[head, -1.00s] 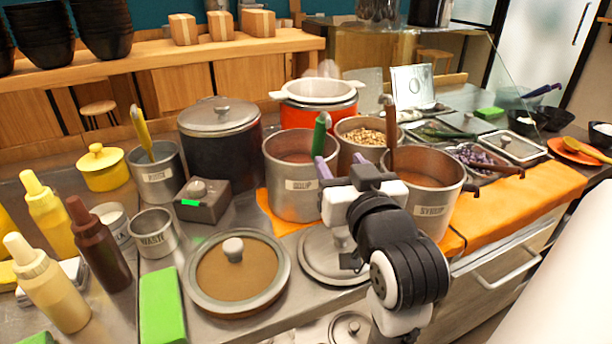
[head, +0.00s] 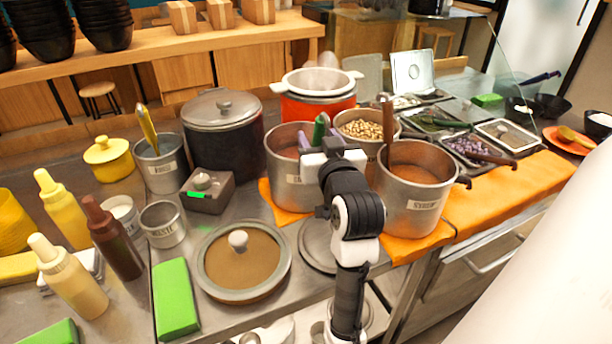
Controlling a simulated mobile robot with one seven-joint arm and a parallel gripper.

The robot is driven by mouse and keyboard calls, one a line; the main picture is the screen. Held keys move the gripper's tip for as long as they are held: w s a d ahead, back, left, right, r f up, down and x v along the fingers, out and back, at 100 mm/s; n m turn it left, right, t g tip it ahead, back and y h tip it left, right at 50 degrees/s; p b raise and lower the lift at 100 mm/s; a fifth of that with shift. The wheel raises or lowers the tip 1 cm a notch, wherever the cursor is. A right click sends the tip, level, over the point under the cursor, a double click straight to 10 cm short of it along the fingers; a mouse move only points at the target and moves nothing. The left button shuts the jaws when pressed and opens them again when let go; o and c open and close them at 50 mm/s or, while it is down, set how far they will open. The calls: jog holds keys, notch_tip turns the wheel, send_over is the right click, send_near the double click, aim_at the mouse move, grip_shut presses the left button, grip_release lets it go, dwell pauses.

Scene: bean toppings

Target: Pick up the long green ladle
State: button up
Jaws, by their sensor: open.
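The long green ladle (head: 319,129) stands in a steel pot (head: 287,190) of brownish contents, with only its upper green handle showing. My gripper (head: 319,141) is over the front rim of that pot. Its two purple fingers are open, one on each side of the green handle in this view. I cannot tell whether the handle is fully between the fingers or a little beyond them. No contact is visible. The ladle's lower part is hidden by the gripper and pot.
A steel pot with a brown-handled ladle (head: 388,125) stands to the right. A pot of beans (head: 366,131) is behind. A dark lidded pot (head: 222,150) stands to the left, and a lidded pan (head: 242,265) in front. Topping trays (head: 508,136) are further right.

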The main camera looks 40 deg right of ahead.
jog(key=shift+w+d, duration=0.2)
jog(key=shift+w, duration=0.2)
jog(key=shift+c, duration=0.2)
grip_shut()
jog(key=shift+r, duration=0.1)
